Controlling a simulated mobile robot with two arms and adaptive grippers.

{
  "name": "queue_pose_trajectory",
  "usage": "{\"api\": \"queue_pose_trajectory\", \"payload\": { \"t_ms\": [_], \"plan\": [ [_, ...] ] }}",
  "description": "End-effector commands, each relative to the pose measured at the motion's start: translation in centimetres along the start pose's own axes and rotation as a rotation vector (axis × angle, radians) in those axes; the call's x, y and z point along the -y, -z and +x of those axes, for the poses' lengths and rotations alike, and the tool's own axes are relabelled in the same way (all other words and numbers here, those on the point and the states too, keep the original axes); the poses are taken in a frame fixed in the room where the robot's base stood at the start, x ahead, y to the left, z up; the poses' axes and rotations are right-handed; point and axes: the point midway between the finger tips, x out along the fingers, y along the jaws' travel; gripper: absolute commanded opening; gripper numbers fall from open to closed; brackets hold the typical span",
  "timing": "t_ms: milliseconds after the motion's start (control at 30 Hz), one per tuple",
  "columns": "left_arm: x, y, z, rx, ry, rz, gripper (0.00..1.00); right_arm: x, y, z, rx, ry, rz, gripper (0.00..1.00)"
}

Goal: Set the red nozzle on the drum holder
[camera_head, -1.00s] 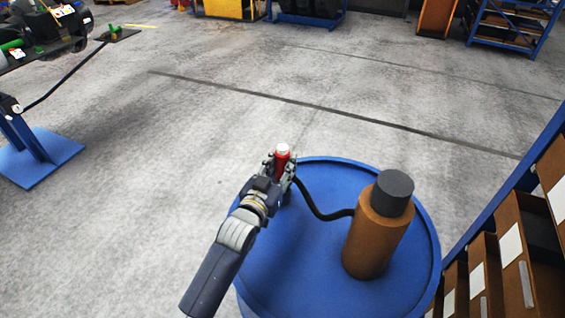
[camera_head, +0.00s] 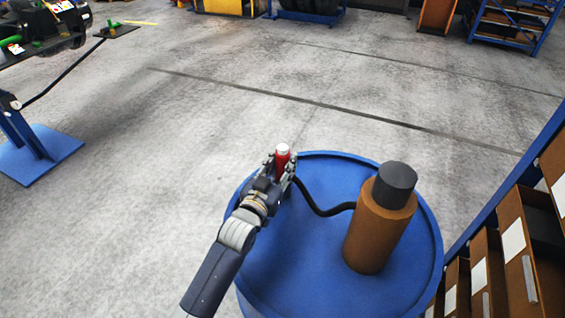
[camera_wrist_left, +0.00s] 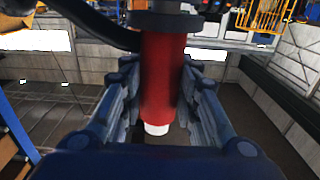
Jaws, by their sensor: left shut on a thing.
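The red nozzle (camera_head: 282,158) with a white tip is held upright in my left gripper (camera_head: 281,166), near the far left rim of the blue drum (camera_head: 300,265). In the left wrist view the nozzle (camera_wrist_left: 163,80) sits between the two fingers of my left gripper (camera_wrist_left: 163,105), which are shut on it. The drum holder (camera_head: 375,238) is an orange-brown cylinder with a dark grey top (camera_head: 395,180), standing on the right part of the drum lid. A black hose (camera_head: 320,210) runs from near my gripper to the holder. My right gripper is not in view.
Open shelf bins (camera_head: 515,235) with white labels stand to the right of the drum. A blue stand base (camera_head: 40,155) is on the floor at left. Blue racks (camera_head: 505,25) are at the back. The concrete floor between is clear.

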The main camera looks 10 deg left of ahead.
Motion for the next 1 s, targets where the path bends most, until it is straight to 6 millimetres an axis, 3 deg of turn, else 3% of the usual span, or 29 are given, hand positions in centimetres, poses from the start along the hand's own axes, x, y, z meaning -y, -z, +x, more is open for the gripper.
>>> {"api": "queue_pose_trajectory", "payload": {
  "t_ms": [267,300,400,767,1000],
  "plan": [
    [0.0,-0.5,0.0,-0.005,0.0,0.0,0.09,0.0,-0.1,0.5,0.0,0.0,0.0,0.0],
    [0.0,-0.5,0.0,-0.005,0.0,0.0,0.33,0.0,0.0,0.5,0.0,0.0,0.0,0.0],
    [0.0,-0.5,0.0,-0.004,0.0,0.0,0.52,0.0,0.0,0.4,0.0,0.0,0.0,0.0],
    [0.0,-0.8,-0.2,0.004,0.0,0.0,0.52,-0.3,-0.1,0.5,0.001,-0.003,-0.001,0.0],
    [0.0,-0.8,-3.4,0.003,0.0,0.0,0.52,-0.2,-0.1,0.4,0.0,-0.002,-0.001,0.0]
  ]
}}
